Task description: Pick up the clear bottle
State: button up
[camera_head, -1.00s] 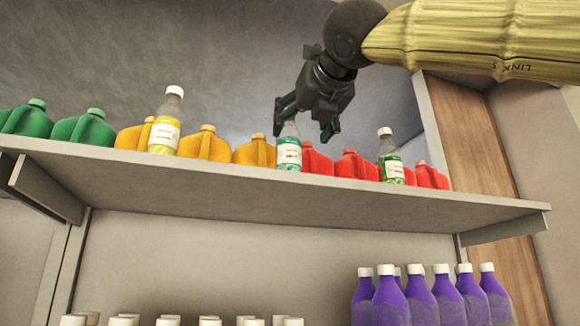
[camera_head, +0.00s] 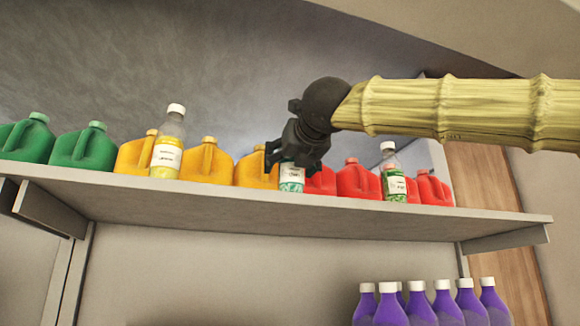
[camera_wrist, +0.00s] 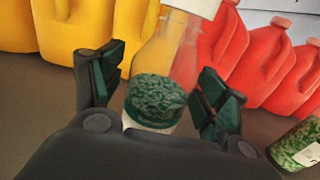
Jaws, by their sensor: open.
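A clear bottle with teal-green contents and a white label (camera_head: 291,180) stands upright on the shelf in front of the jugs in the head view. My gripper (camera_head: 297,160) is over its upper part and hides the cap and neck. In the wrist view the clear bottle (camera_wrist: 157,85) lies between the two open fingers of my gripper (camera_wrist: 160,95), with visible space at each side. Two other clear bottles stand on the shelf: one with yellow contents (camera_head: 167,150) to the left, one with green contents (camera_head: 393,180) to the right, also in the wrist view (camera_wrist: 298,145).
Orange jugs (camera_head: 207,163) and red jugs (camera_head: 358,180) stand in a row close behind the bottle. Green jugs (camera_head: 85,148) are at the far left. The shelf (camera_head: 250,212) has a free front edge. Purple bottles (camera_head: 418,305) stand below.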

jog(key=shift+s+d+r, duration=0.1)
jog(key=shift+s+r, duration=0.1)
jog(key=shift+s, duration=0.25)
jog(key=shift+s+d+r, duration=0.1)
jog(key=shift+s+r, duration=0.1)
jog(key=shift+s, duration=0.2)
jog(key=shift+c, duration=1.2)
jog(key=c, duration=0.3)
jog(key=shift+w+a+f, duration=0.15)
jog(key=shift+w+f, duration=0.05)
jog(key=shift+w, duration=0.2)
jog(key=c, duration=0.7)
jog(key=shift+s, duration=0.1)
jog(key=shift+c, duration=0.4)
jog(key=shift+r, duration=0.1)
